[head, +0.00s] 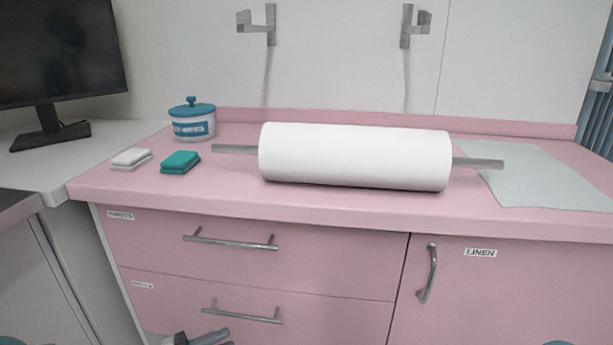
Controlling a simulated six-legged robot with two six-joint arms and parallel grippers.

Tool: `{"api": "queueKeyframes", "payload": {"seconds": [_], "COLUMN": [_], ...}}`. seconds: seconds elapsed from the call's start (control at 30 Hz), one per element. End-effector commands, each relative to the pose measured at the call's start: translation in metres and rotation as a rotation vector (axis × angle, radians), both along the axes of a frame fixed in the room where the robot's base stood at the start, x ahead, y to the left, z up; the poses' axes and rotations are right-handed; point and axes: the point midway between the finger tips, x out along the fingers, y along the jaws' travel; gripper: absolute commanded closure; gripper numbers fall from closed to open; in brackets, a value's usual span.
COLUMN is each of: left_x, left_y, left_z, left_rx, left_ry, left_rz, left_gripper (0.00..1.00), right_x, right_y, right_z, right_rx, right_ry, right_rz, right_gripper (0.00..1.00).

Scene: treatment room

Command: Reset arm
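A large white paper roll (355,156) lies on its side on the pink counter, with a grey rod (478,162) sticking out at both ends. Two grey wall brackets (262,25) (412,27) are fixed to the wall above it and hold nothing. Part of my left gripper (208,338) shows at the bottom edge, low in front of the drawers and well below the roll. It is cut off by the frame, so its opening is unclear. No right gripper can be made out.
The pink counter (235,195) also holds a white jar with a blue lid (192,120), a white folded cloth (131,158), a teal folded cloth (180,162) and a pale mat (545,178). Drawer handles (230,241) and a door handle (428,273) stick out in front. A monitor (60,50) stands left.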

Motion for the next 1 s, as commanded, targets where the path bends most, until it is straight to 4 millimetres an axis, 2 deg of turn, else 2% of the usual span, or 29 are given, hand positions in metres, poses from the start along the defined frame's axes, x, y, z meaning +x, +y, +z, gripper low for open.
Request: {"api": "queueKeyframes", "payload": {"seconds": [0.03, 0.1, 0.17, 0.2, 0.27, 0.3, 0.4, 0.53, 0.7, 0.73, 0.8, 1.0], "left_x": [0.006, 0.012, 0.007, -0.002, -0.023, -0.042, -0.091, -0.150, -0.222, -0.229, -0.227, -0.228], "left_y": [-0.035, -0.071, -0.094, -0.106, -0.116, -0.118, -0.115, -0.101, -0.087, -0.088, -0.088, -0.089], "left_z": [-0.011, -0.037, -0.068, -0.090, -0.124, -0.146, -0.187, -0.218, -0.234, -0.235, -0.206, -0.152], "left_rx": [-0.064, -0.137, -0.184, -0.206, -0.231, -0.241, -0.268, -0.313, -0.424, -0.452, -0.468, -0.460], "left_ry": [0.126, 0.362, 0.595, 0.756, 0.997, 1.148, 1.475, 1.791, 2.155, 2.213, 2.212, 2.210], "left_rz": [0.029, 0.118, 0.210, 0.277, 0.388, 0.465, 0.664, 0.910, 1.264, 1.314, 1.315, 1.308], "left_gripper": [0.78, 0.78, 0.78, 0.78, 0.78, 0.78, 0.78, 0.78, 0.78, 0.78, 0.78, 0.78], "right_x": [0.000, 0.000, 0.000, 0.000, 0.000, 0.000, 0.000, 0.000, 0.000, 0.000, -0.001, -0.002], "right_y": [0.000, 0.000, 0.000, 0.000, 0.000, 0.000, 0.000, 0.000, 0.000, 0.000, 0.000, 0.002], "right_z": [0.000, 0.000, 0.000, 0.000, 0.000, 0.000, 0.000, 0.000, 0.000, 0.000, 0.029, 0.083], "right_rx": [0.000, 0.000, 0.000, 0.000, 0.000, 0.000, 0.000, 0.000, 0.000, 0.000, 0.000, 0.002], "right_ry": [0.000, 0.000, 0.000, 0.000, 0.000, 0.000, 0.000, 0.000, 0.000, 0.000, 0.002, 0.003], "right_rz": [0.000, 0.000, 0.000, 0.000, 0.000, 0.000, 0.000, 0.000, 0.000, 0.000, 0.002, 0.006], "right_gripper": [0.57, 0.57, 0.57, 0.57, 0.57, 0.57, 0.57, 0.57, 0.57, 0.57, 0.57, 0.57]}}
